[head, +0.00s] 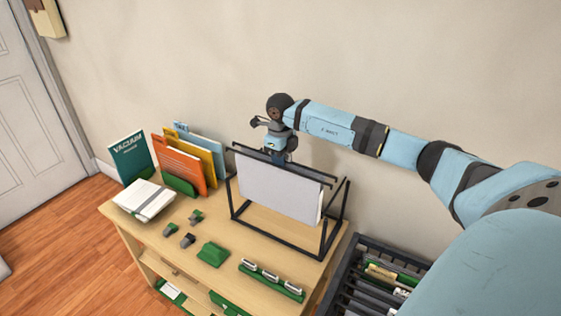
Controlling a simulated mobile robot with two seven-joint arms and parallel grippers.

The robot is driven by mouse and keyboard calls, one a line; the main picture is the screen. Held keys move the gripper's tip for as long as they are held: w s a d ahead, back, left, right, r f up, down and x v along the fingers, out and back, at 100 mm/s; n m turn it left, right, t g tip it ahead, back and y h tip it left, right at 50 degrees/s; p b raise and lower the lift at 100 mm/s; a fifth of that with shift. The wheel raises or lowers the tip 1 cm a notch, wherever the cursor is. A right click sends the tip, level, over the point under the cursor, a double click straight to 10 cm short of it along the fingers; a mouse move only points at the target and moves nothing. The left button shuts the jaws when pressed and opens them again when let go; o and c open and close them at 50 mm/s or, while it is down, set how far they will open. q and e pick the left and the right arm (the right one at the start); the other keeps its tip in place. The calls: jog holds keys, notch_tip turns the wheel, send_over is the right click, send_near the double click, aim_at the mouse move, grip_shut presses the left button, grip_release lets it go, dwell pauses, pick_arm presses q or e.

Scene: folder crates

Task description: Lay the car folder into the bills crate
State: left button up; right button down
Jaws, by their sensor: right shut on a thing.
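A light grey folder (275,189) hangs upright in a black wire frame on the wooden table. No label on it can be read, so I cannot tell from its face that it is the car folder. My right gripper (278,160) is above the frame, shut on the folder's top edge; its fingertips are partly hidden. A dark slatted crate (343,281) with several files in it stands at the lower right, partly covered by my arm. I cannot read a bills label on it. My left gripper is not in view.
The black frame (233,205) surrounds the folder. On the table (185,262) are orange (180,168), yellow and blue folders in a rack, a white book stack (145,200), a green block (213,253) and a green tray (272,281). A green vacuum booklet (133,157) stands at the left.

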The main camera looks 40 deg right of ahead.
notch_tip(320, 180, up, 3)
jog(key=shift+r+p, duration=0.1)
jog(key=shift+p, duration=0.7)
jog(key=shift+r+p, duration=0.3)
jog(key=shift+r, duration=0.2)
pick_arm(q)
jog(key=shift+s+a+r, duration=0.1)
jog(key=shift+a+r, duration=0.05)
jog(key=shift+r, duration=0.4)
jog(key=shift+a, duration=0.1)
pick_arm(e)
jog(key=shift+r, duration=0.1)
jog(key=shift+r+p, duration=2.45)
jog(key=shift+r, duration=1.25)
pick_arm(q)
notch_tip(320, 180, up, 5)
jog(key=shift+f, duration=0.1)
